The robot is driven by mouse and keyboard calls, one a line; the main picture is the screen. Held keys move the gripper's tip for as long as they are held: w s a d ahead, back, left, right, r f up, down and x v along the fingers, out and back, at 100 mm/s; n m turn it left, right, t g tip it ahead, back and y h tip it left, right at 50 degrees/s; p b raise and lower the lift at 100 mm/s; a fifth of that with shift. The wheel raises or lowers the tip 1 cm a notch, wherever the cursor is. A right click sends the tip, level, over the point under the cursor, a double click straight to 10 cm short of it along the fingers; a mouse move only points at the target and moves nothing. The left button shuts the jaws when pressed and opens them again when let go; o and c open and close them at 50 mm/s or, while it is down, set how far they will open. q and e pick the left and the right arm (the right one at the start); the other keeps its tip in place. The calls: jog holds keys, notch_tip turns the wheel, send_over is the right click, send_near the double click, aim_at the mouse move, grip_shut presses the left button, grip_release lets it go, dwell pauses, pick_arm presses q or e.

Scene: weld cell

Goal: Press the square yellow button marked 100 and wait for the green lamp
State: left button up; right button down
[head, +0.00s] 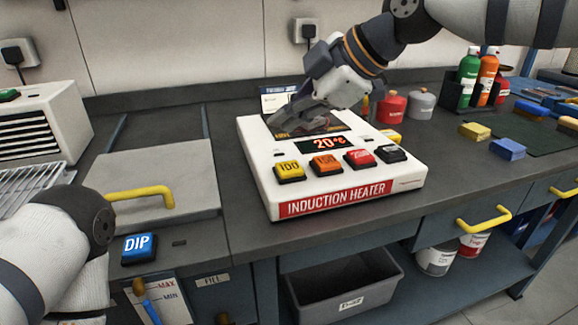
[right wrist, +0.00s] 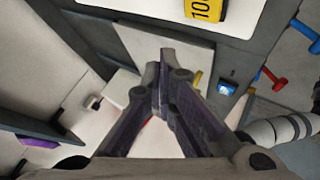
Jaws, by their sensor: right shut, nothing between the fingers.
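The white induction heater (head: 345,180) stands on the dark bench, its display (head: 326,143) reading 20°C in red. The square yellow button marked 100 (head: 289,171) is leftmost in its front row, beside orange, red and black buttons. The yellow button also shows at the top edge of the right wrist view (right wrist: 207,8). My right gripper (head: 284,122) is shut and empty, above the rear of the heater, behind the button and apart from it. Its shut fingers show in the right wrist view (right wrist: 163,75). No lit green lamp shows on the heater. My left gripper is out of view.
A grey lid with a yellow handle (head: 140,194) and a blue DIP button (head: 138,246) lie left of the heater. Red and grey canisters (head: 391,107) stand behind it. Several bottles, yellow and blue blocks (head: 508,148) are at right.

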aim_at(288, 169)
notch_tip(288, 169, down, 4)
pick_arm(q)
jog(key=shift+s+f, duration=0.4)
pick_arm(e)
jog(key=shift+f, duration=0.7)
dwell(0.6)
jog(key=shift+f, duration=0.45)
jog(key=shift+f, duration=0.55)
dwell(0.7)
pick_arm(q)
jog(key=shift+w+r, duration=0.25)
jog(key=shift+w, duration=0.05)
pick_arm(e)
jog(key=shift+r, duration=0.95)
